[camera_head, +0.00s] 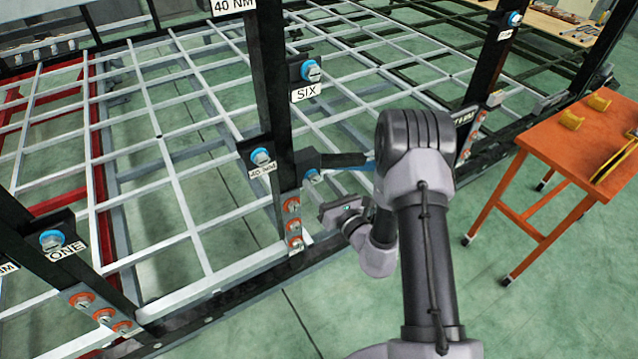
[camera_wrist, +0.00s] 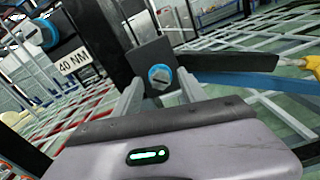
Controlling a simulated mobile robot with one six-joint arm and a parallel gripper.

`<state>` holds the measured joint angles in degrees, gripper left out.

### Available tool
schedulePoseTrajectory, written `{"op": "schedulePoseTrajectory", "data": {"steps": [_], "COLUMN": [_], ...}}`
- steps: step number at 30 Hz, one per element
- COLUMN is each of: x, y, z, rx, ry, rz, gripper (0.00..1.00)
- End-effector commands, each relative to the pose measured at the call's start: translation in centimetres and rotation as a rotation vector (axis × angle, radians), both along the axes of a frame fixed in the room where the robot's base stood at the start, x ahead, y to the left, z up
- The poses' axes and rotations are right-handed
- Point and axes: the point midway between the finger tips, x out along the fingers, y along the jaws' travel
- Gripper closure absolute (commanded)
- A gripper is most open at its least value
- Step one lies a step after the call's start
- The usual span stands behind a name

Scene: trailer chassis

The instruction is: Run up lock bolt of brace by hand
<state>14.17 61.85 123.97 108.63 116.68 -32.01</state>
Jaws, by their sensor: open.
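A lock bolt with a blue ring and a slotted grey head (camera_wrist: 160,77) sits on a dark plate on the post. It also shows in the head view (camera_head: 312,176), just below the dark brace bar (camera_head: 343,160). In the wrist view the dark bar (camera_wrist: 228,63) runs right from the plate, above a blue bar (camera_wrist: 265,82). My gripper (camera_wrist: 159,80) is open, with one finger at each side of the bolt head in the picture. Whether the fingers touch it I cannot tell. In the head view my arm partly hides the area right of the bolt.
Another blue-ringed bolt above a "40 NM" label (camera_head: 262,157) is close by at left, and one marked SIX (camera_head: 311,71) is higher up. Orange-ringed bolts (camera_head: 293,224) line the post below. An orange table (camera_head: 560,150) stands at right. Green floor in front is clear.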

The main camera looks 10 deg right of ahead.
Motion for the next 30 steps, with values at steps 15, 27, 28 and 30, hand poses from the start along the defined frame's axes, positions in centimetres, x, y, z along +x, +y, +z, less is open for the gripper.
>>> {"op": "schedulePoseTrajectory", "data": {"steps": [15,27,28,30], "x": [0.64,0.62,0.62,0.61], "y": [0.21,0.19,0.19,0.18], "z": [0.0,0.06,0.07,0.09], "rx": [0.0,0.029,0.041,0.071], "ry": [0.001,0.011,0.014,0.024], "rz": [-0.001,-0.001,-0.001,-0.001], "gripper": [0.86,1.0,1.0,1.0]}}
